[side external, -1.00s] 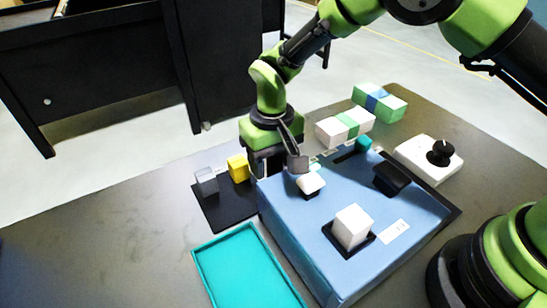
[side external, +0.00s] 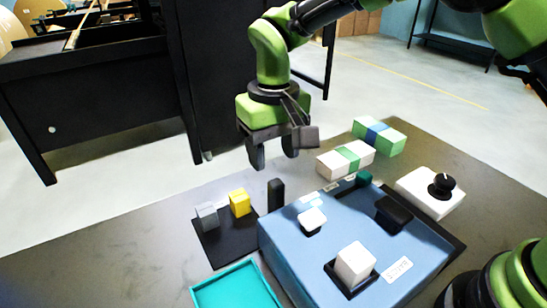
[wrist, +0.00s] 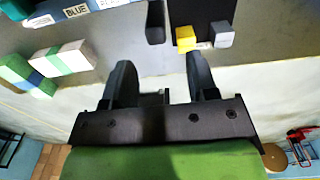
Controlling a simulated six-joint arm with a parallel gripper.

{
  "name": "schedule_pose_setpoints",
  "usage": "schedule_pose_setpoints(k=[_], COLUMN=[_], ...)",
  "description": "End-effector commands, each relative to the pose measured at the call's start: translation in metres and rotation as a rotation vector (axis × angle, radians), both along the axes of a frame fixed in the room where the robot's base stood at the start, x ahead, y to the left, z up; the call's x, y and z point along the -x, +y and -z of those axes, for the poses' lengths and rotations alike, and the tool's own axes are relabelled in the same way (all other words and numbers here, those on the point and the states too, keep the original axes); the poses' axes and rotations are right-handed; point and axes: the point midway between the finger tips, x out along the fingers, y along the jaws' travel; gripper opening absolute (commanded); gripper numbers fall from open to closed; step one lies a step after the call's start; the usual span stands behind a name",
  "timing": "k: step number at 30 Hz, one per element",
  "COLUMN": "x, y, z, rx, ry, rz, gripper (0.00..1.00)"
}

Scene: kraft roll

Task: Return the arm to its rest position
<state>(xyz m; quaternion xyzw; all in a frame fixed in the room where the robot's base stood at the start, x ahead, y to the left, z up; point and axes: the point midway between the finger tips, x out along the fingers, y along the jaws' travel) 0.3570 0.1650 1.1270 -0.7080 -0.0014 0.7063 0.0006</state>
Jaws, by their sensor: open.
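My gripper (side external: 273,157) is open and empty, raised above the far edge of the table. In the wrist view its two dark fingers (wrist: 158,80) stand apart with nothing between them. Below it in the side view stands a small black upright block (side external: 275,194), apart from the fingers. The black block also shows at the top of the wrist view (wrist: 155,22). A yellow block (side external: 240,203) and a grey block (side external: 206,215) are on a black mat (side external: 228,241) to its left.
A blue box (side external: 310,257) bears white, black and teal blocks. A teal tray (side external: 236,288) lies in front. White-green (side external: 345,158) and green-blue (side external: 379,136) bundles and a white base with a black knob (side external: 430,192) stand at the back right. A black cabinet (side external: 90,95) stands beyond the table.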

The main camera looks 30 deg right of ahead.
Motion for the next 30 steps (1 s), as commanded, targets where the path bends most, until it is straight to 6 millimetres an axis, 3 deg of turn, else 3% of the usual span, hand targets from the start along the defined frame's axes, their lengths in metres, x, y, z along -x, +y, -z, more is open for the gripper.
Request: schedule_pose_setpoints(k=[11,14,17,24,30], x=[0.001,0.004,0.015,0.068,0.128], y=[-0.003,-0.013,-0.031,-0.081,-0.113], z=[-0.006,-0.027,-0.061,-0.132,-0.161], rx=[-0.007,-0.029,-0.067,-0.163,-0.224], ry=[-0.008,-0.036,-0.086,-0.235,-0.374], rz=[0.006,0.025,0.059,0.154,0.235], gripper=[0.53,0.53,0.53,0.53,0.53])
